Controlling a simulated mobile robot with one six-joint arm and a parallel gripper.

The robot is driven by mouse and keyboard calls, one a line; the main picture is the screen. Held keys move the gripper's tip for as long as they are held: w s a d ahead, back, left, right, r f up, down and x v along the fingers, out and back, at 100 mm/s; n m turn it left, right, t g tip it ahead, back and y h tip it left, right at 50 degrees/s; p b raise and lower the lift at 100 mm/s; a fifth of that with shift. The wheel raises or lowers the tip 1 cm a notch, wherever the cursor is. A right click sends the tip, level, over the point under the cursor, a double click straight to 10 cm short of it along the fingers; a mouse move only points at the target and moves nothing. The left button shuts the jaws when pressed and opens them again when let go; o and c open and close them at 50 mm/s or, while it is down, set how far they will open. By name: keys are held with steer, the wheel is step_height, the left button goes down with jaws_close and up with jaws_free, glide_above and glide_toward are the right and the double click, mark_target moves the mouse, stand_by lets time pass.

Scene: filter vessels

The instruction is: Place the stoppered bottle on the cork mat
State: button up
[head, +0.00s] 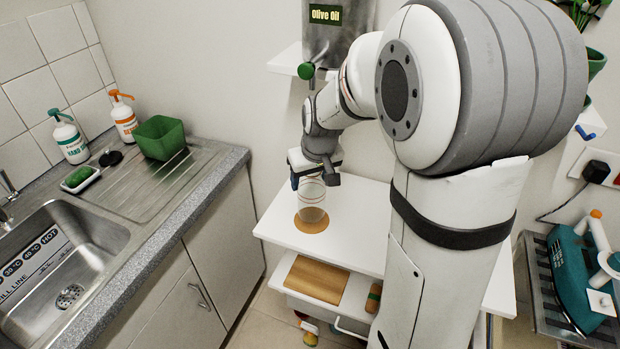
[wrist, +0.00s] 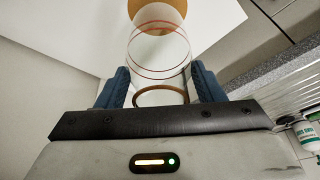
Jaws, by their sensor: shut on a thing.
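My gripper (head: 315,172) is shut on a clear cylindrical vessel with thin red bands (head: 312,195). In the wrist view the vessel (wrist: 160,55) stands out between the two blue finger pads of my gripper (wrist: 161,88). A tan ring shows at its near end; I cannot tell whether this is a stopper or a rim. The round cork mat (head: 311,226) lies on the white table, directly below the vessel. It also shows at the vessel's far end in the wrist view (wrist: 157,4). The vessel looks upright. I cannot tell whether its base touches the mat.
The white tabletop (head: 350,225) is bare around the mat. A lower shelf holds a wooden board (head: 316,279). A sink counter stands left, with a green tub (head: 160,138) and pump bottles (head: 69,138).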

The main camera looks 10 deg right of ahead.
steer(key=shift+f, duration=0.7)
steer(key=shift+f, duration=0.25)
steer(key=o, duration=1.7)
steer(key=shift+r, duration=0.15)
